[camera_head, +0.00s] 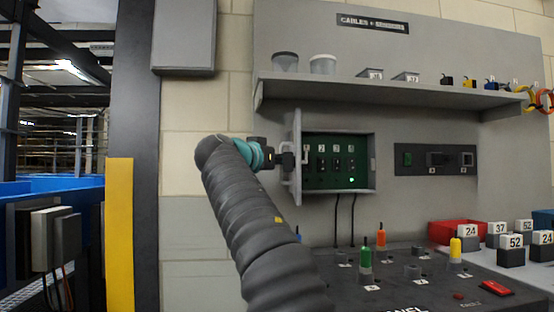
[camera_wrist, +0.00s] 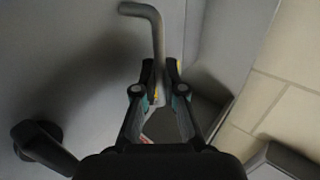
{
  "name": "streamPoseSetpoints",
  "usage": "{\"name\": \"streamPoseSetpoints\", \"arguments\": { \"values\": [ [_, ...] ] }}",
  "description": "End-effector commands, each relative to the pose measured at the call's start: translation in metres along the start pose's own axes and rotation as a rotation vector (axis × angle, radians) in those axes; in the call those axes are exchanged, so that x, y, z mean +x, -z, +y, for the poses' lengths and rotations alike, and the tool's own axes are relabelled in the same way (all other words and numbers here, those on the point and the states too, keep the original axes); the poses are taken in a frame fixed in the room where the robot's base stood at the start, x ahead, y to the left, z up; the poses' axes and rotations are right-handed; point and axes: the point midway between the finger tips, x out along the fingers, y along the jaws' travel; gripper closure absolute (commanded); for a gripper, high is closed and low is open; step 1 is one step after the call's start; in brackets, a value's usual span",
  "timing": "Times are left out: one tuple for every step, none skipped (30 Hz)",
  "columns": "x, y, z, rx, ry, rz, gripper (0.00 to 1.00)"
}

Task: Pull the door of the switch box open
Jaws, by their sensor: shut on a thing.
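The switch box (camera_head: 374,165) is mounted on the grey panel, and its inside with several numbered switches (camera_head: 335,160) and a lit green lamp shows. Its door (camera_head: 298,150) stands swung open on the left side of the box, seen nearly edge-on. My gripper (camera_head: 284,160) is at the outer face of the door. In the wrist view my gripper (camera_wrist: 160,85) is shut on a grey bent bar handle (camera_wrist: 155,30), with a finger on either side of it. The handle's lower part is hidden by the fingers.
A shelf (camera_head: 390,92) with cups and small parts runs above the box. Below is a dark bench (camera_head: 400,285) with coloured pegs, numbered blocks and a red bin (camera_head: 455,231). A yellow post (camera_head: 120,235) stands at left. A dark knob (camera_wrist: 38,138) shows in the wrist view.

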Motion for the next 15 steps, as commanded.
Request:
{"name": "streamPoseSetpoints", "arguments": {
  "values": [
    [0.0017, -0.0014, -0.0001, -0.004, -0.002, 0.0, 1.0],
    [0.0018, -0.0014, -0.0001, -0.004, -0.002, 0.0, 1.0],
    [0.0018, -0.0015, -0.0002, -0.004, -0.002, -0.001, 1.0],
    [0.0018, -0.0016, -0.0002, -0.004, -0.002, -0.001, 1.0],
    [0.0017, -0.0017, -0.0002, -0.004, -0.001, -0.001, 1.0],
    [0.0017, -0.0017, -0.0002, -0.004, -0.001, -0.001, 0.86],
    [0.0018, -0.0018, -0.0002, -0.004, -0.001, -0.001, 0.79],
    [0.0017, -0.0018, -0.0003, -0.004, -0.001, -0.001, 0.71],
    [0.0016, -0.0017, -0.0002, -0.004, -0.001, -0.001, 0.65],
    [0.0011, -0.0016, -0.0006, -0.003, -0.001, -0.001, 0.65],
    [0.0004, -0.0015, -0.0011, -0.003, 0.0, -0.001, 0.65],
    [-0.0002, -0.0014, -0.0015, -0.003, 0.001, -0.001, 0.65],
    [-0.0005, -0.0013, -0.0017, -0.003, 0.002, -0.001, 0.65],
    [-0.0007, -0.0013, -0.0018, -0.002, 0.002, -0.001, 0.65],
    [-0.0009, -0.0012, -0.0019, -0.002, 0.002, -0.001, 0.65]
  ]
}}
